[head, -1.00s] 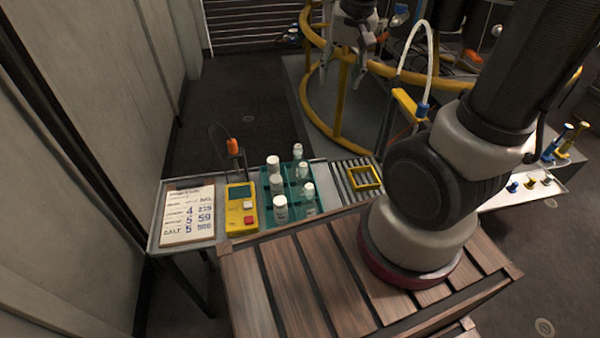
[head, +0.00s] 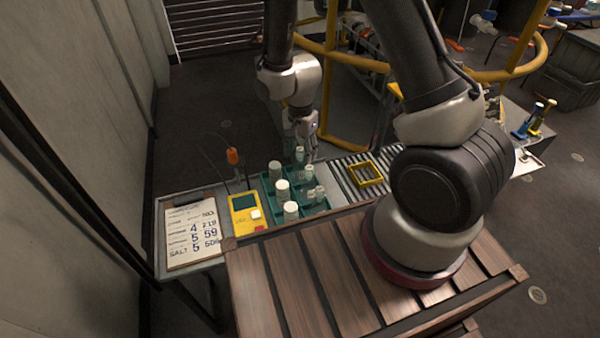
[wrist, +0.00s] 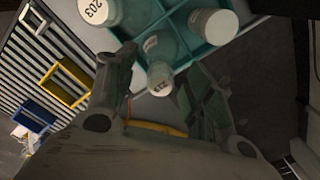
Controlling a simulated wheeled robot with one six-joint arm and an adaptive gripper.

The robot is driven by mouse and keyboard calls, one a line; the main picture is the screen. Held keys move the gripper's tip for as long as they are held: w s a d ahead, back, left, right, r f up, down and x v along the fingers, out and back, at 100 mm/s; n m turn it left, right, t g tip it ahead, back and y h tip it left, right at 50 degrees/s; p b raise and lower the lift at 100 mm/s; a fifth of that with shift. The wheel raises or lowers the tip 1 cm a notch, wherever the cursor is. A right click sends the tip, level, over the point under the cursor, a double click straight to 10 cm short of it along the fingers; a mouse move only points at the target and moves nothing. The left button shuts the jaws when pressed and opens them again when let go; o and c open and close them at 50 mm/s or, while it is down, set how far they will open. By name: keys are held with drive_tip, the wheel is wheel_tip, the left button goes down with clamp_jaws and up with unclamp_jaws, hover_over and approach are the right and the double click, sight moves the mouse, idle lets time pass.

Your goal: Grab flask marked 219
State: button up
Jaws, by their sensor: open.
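In the head view, several white-capped flasks stand in a teal divided tray (head: 268,190) on the bench. My gripper (head: 304,150) points down at the tray's far right corner, by a flask (head: 299,153) there. In the wrist view my gripper (wrist: 160,98) is open, and a white-capped flask (wrist: 159,77) shows between its fingers. Its small cap label looks like 219 but is tilted and blurred. A flask marked 203 (wrist: 99,11) is at the top, and a further one (wrist: 213,25) at upper right.
Left of the tray are a yellow meter (head: 246,212) and a clipboard (head: 194,236) with handwritten numbers. An orange-topped probe (head: 233,157) stands behind the meter. A yellow frame (head: 367,173) lies on the slatted rack to the right. Yellow railing (head: 331,75) curves behind.

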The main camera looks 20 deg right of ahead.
wheel_tip(320, 180, down, 2)
drive_tip(key=shift+f, duration=0.15)
clamp_jaws()
idle(0.3)
